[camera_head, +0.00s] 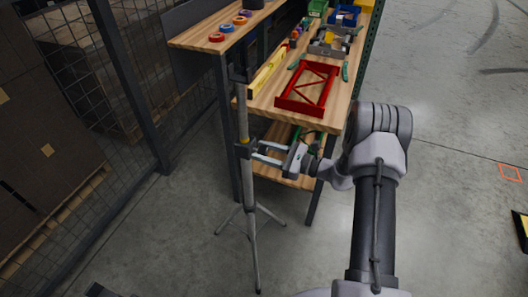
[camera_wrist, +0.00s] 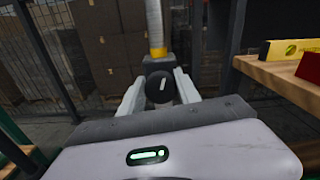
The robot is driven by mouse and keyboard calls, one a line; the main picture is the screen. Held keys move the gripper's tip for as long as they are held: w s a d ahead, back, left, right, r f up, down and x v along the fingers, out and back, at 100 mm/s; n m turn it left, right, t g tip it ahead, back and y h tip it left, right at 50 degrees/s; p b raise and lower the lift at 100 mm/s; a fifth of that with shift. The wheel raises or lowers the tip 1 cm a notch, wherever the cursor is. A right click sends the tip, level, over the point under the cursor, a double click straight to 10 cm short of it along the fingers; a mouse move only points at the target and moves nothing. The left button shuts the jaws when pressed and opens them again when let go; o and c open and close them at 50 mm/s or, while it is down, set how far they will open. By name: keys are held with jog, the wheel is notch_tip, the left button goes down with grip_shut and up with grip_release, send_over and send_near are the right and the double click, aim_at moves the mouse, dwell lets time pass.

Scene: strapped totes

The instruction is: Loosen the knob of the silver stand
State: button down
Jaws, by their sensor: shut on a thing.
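The silver stand (camera_head: 249,195) is upright on the floor on splayed legs, in front of the workbench. Its pole also shows at the top of the wrist view (camera_wrist: 154,22), with a yellow band above a dark collar. The black knob (camera_wrist: 160,86) has a pale line on its face, tilted slightly from upright. My gripper (camera_wrist: 159,88) reaches the stand from the right, with one finger on each side of the knob, and is shut on it. In the head view my gripper (camera_head: 257,153) is at the collar, where the knob is hard to make out.
The wooden workbench (camera_head: 262,105) stands close behind the stand, holding a red frame (camera_head: 307,88), a yellow level (camera_head: 267,72) and tape rolls (camera_head: 217,37). A mesh fence (camera_head: 130,75) and stacked boxes (camera_head: 40,150) are on the left. Open floor lies at right.

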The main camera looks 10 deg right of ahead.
jog(key=c, duration=0.9)
grip_release()
jog(key=shift+o, duration=0.2)
jog(key=p+v, duration=0.4)
jog(key=v, duration=1.3)
jog(key=shift+s+d+p, duration=0.15)
jog(key=shift+d+p, duration=0.05)
jog(key=shift+p, duration=0.2)
